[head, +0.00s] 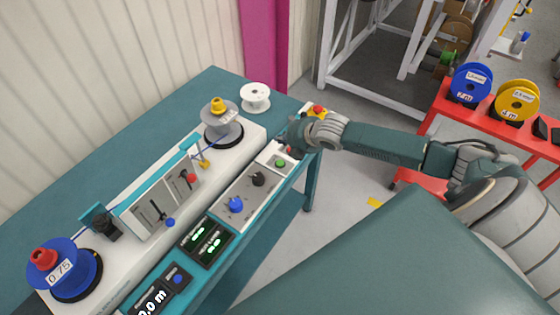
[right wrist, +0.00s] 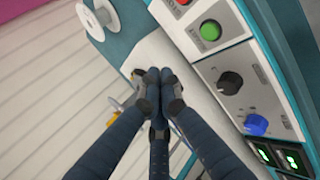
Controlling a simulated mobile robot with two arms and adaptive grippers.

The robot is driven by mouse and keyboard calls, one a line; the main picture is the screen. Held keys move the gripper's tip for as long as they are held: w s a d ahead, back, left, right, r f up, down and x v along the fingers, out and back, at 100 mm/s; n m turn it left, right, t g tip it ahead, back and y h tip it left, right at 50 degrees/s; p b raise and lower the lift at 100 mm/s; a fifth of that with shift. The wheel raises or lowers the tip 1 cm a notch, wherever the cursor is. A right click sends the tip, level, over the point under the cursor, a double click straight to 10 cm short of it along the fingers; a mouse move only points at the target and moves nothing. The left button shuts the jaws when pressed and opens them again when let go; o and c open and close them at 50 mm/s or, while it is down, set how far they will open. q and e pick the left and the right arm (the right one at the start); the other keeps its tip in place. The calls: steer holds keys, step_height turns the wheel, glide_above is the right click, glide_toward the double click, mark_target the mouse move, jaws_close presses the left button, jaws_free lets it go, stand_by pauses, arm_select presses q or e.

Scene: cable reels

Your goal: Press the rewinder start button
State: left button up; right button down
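The rewinder is a long white machine with a control panel (head: 247,194) along its front edge. A round green button (head: 280,163) sits at the panel's far end; it also shows in the right wrist view (right wrist: 210,31), with part of a red button (right wrist: 183,2) beyond it. My right gripper (head: 286,146) is just beyond the green button in the head view, its tips partly hidden. In the right wrist view its fingers (right wrist: 155,76) are together and empty, over the white machine top, left of and below the green button. My left gripper is not in view.
The panel also has a black knob (head: 258,179), a blue knob (head: 236,204) and green displays (head: 206,241). A blue reel (head: 60,268) and a grey reel (head: 221,123) stand on the machine. A white spool (head: 255,97) stands behind. A red table (head: 480,125) is at the right.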

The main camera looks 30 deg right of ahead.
steer(key=b, duration=0.6)
glide_above(281, 163)
step_height(281, 163, down, 7)
steer(key=shift+s+f, duration=0.1)
steer(key=shift+f+b, duration=0.55)
steer(key=shift+f, duration=0.2)
stand_by(0.4)
steer(key=shift+f, duration=0.4)
